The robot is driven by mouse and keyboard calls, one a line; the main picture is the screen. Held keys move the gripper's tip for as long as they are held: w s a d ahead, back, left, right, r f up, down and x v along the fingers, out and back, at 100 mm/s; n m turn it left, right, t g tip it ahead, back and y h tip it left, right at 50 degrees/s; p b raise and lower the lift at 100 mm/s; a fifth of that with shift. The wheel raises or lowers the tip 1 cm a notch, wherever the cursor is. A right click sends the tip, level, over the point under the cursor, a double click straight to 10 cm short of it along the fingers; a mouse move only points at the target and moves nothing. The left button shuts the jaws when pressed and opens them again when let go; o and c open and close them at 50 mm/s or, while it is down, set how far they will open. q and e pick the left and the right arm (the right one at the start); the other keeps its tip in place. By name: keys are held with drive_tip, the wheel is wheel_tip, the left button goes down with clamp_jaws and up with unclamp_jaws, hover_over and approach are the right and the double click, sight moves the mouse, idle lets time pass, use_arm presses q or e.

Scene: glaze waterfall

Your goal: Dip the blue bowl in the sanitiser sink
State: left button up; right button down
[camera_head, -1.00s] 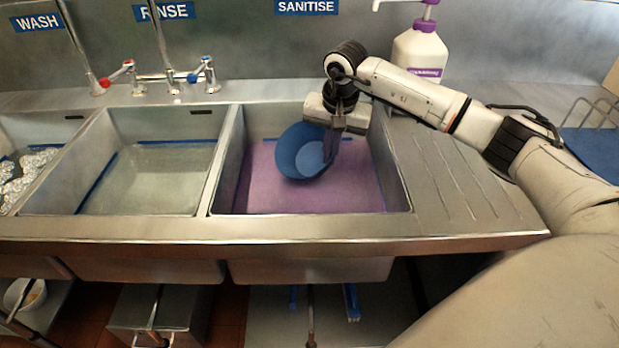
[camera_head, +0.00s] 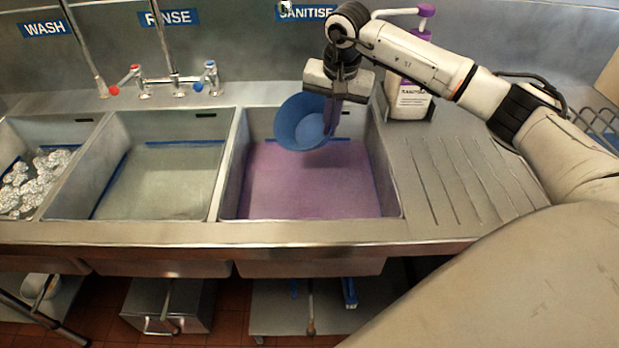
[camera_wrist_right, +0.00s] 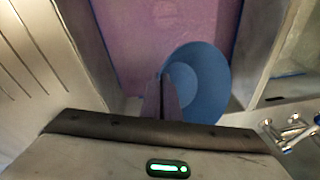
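The blue bowl (camera_head: 299,122) hangs tilted on its side over the back of the sanitiser sink (camera_head: 393,203), which holds purple liquid (camera_head: 310,185). My right gripper (camera_head: 331,118) is shut on the bowl's right rim and holds it above the liquid. In the right wrist view the bowl (camera_wrist_right: 199,82) shows beside the closed fingers (camera_wrist_right: 166,90), with the purple liquid beyond. My left gripper is in neither view.
The rinse sink (camera_head: 158,180) with clear water is to the left, then the wash sink with suds (camera_head: 35,182). A white purple-topped bottle (camera_head: 409,98) stands behind the ridged drainboard (camera_head: 450,180). Taps (camera_head: 178,86) stand behind the sinks.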

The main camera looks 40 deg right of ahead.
drive_tip(key=shift+w+d+v, duration=0.1)
drive_tip(key=shift+w+v, duration=0.2)
drive_tip(key=shift+v, duration=1.15)
drive_tip(key=shift+w+d+v, duration=0.1)
drive_tip(key=shift+w+v, duration=0.15)
drive_tip(key=shift+v, duration=1.25)
drive_tip(key=shift+w+d+v, duration=0.1)
drive_tip(key=shift+w+v, duration=0.2)
drive_tip(key=shift+v, duration=1.15)
drive_tip(key=shift+r, duration=0.15)
